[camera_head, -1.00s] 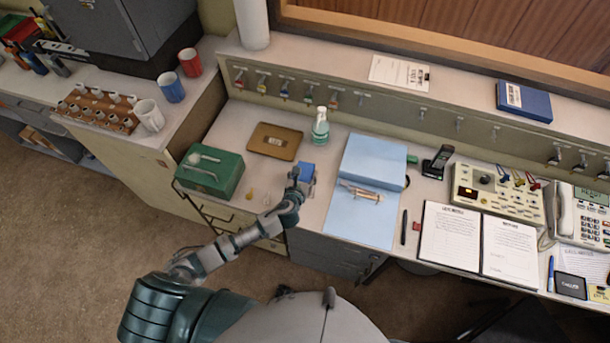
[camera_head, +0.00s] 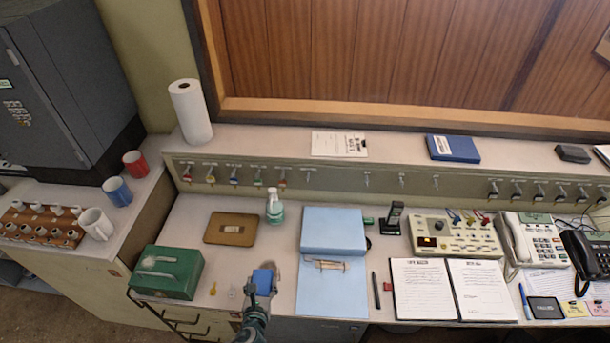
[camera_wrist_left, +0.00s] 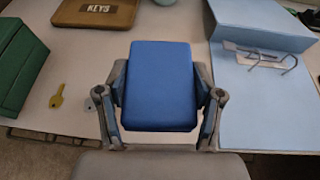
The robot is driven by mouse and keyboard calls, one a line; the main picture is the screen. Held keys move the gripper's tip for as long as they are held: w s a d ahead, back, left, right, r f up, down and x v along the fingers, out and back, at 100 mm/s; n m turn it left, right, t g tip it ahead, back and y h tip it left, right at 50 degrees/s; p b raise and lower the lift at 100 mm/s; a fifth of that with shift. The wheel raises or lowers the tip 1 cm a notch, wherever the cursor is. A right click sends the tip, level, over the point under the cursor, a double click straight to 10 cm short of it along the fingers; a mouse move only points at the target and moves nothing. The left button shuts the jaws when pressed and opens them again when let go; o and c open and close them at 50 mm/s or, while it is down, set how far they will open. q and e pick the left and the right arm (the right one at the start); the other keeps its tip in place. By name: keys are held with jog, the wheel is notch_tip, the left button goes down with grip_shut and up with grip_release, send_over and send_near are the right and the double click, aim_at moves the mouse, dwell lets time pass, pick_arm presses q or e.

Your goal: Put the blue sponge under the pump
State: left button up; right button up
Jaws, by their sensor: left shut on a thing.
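The blue sponge (camera_head: 262,281) is in my left gripper (camera_head: 260,290), near the front edge of the desk. In the left wrist view the blue sponge (camera_wrist_left: 160,86) sits between the two fingers of the left gripper (camera_wrist_left: 160,105), which are shut on its sides. The pump (camera_head: 274,208) is a clear bottle with green liquid and a white top, standing at the back of the desk beyond the sponge. Only the bottom of the pump bottle (camera_wrist_left: 165,2) shows at the top of the left wrist view. My right gripper is not in view.
A brown keys tray (camera_head: 212,232) lies left of the pump, and a green cash box (camera_head: 165,290) stands at the front left. Small keys (camera_head: 213,289) lie left of the sponge. Bare desk separates sponge and pump.

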pick_arm(q)
jog(key=w+a+r, duration=0.1)
jog(key=a+r, duration=0.1)
jog(key=r, duration=0.4)
jog(key=w+a+r, duration=0.2)
jog(key=r, duration=0.4)
jog(key=shift+w+a, duration=0.25)
jog(key=shift+w, duration=0.05)
jog(key=shift+f, duration=0.1)
jog(key=shift+a, duration=0.1)
